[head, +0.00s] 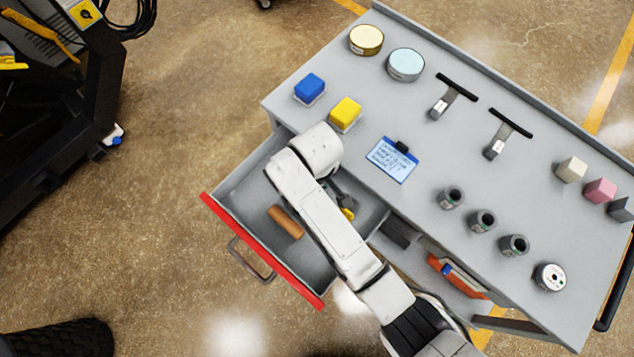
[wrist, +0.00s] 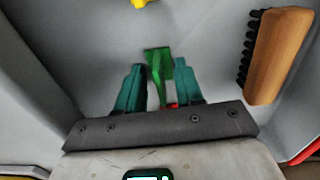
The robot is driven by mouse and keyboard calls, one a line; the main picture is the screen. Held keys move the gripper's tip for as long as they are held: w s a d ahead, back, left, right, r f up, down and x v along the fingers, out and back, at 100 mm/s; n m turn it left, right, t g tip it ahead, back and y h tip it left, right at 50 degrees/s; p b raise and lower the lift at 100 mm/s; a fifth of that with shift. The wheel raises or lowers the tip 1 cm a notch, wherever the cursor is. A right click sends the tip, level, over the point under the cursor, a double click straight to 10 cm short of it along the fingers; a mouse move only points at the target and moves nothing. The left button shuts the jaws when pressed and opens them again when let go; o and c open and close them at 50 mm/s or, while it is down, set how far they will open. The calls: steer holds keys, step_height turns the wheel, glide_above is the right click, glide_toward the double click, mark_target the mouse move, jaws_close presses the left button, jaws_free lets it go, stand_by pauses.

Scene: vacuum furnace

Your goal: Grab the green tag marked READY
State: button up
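In the head view the tag and my fingers are hidden behind my white arm, which reaches over the open drawer (head: 250,190).
The drawer also holds a wooden-handled brush (wrist: 277,55), right of my gripper, and a yellow item (wrist: 143,2) beyond it. Drawer walls are close by.

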steer(key=shift+c, duration=0.3)
jaws_close()
stand_by(0.4)
